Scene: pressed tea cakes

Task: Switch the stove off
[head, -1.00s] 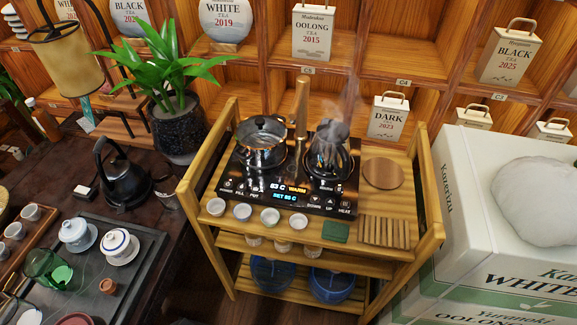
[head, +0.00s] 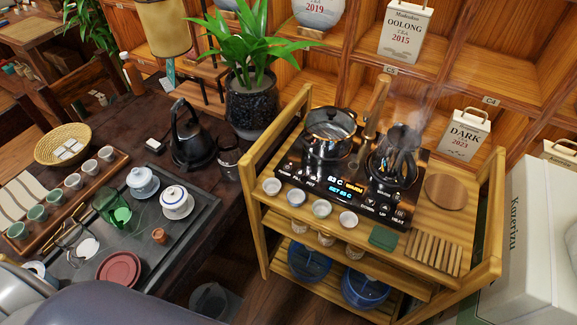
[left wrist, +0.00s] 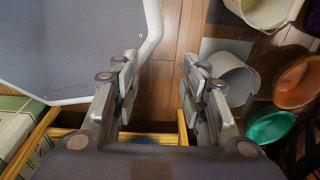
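The stove (head: 325,203) is a black panel on top of a wooden cart. Its lit display reads about 63 C, WARM and SET 65 C, with touch buttons along the front edge, including one at the right that seems to read HEAT. A steel pot (head: 329,133) sits on its left side and a steaming glass kettle (head: 394,163) on its right. My left gripper (left wrist: 158,95) is open and empty in the left wrist view, above the wooden floor. The head view shows neither gripper.
The wooden cart (head: 479,262) also holds small cups (head: 321,208), a green cloth (head: 383,238) and a slatted rack (head: 434,253). A dark tea table (head: 210,235) with a tray and teaware stands to its left. A white box (head: 537,240) stands at the right.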

